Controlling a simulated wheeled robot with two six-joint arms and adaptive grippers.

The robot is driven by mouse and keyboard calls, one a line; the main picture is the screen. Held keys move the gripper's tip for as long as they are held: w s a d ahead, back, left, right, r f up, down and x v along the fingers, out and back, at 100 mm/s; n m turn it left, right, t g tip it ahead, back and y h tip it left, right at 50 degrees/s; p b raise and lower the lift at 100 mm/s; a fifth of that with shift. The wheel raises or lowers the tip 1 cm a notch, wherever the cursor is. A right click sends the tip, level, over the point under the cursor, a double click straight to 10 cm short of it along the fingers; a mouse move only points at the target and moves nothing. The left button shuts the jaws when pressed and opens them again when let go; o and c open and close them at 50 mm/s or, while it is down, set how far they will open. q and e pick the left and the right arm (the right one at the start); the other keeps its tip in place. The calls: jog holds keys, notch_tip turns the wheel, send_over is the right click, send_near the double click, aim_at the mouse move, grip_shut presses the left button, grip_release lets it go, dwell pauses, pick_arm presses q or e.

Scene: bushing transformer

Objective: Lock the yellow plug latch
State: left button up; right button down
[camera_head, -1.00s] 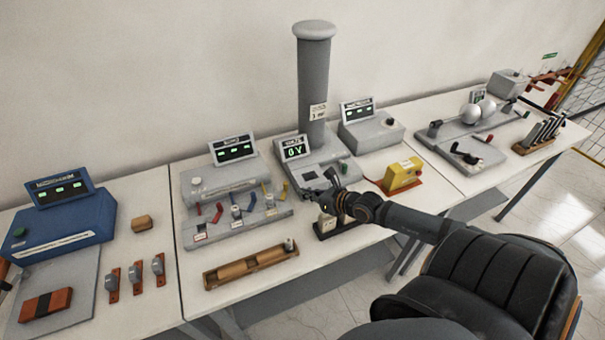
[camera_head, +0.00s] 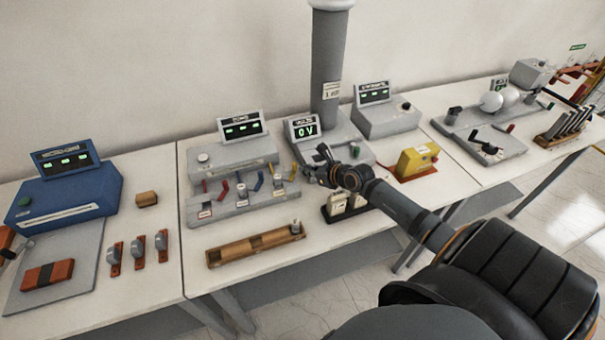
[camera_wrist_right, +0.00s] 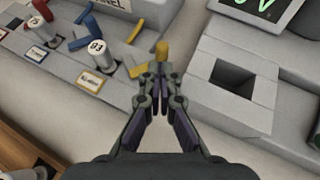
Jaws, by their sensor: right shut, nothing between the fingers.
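The grey panel (camera_head: 240,205) carries red, blue and yellow latches with white plugs. The yellow latch (camera_head: 295,172) is at its right end in the head view. My right gripper (camera_head: 318,168) is just to the right of it, shut and empty. In the right wrist view the shut fingertips (camera_wrist_right: 158,72) are right at a yellow lever end (camera_wrist_right: 162,48); I cannot tell whether they touch. A white plug (camera_wrist_right: 99,54) marked "G3" stands left of the fingers, behind a yellow label (camera_wrist_right: 90,80). The fingers hide part of the yellow lever. My left gripper is not in view.
A grey device (camera_wrist_right: 238,85) with a square opening is close right of the fingers. A grey column (camera_head: 325,75) rises behind. A wooden tray (camera_head: 255,246) lies in front of the panel. A yellow box (camera_head: 417,160) stands to the right.

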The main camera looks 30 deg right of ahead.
jog(key=shift+x, duration=0.95)
jog(key=shift+w+f, duration=0.15)
jog(key=shift+w, duration=0.05)
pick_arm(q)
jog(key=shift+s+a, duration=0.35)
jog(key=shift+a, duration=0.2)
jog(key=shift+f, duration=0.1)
pick_arm(e)
jog(key=shift+s, duration=0.1)
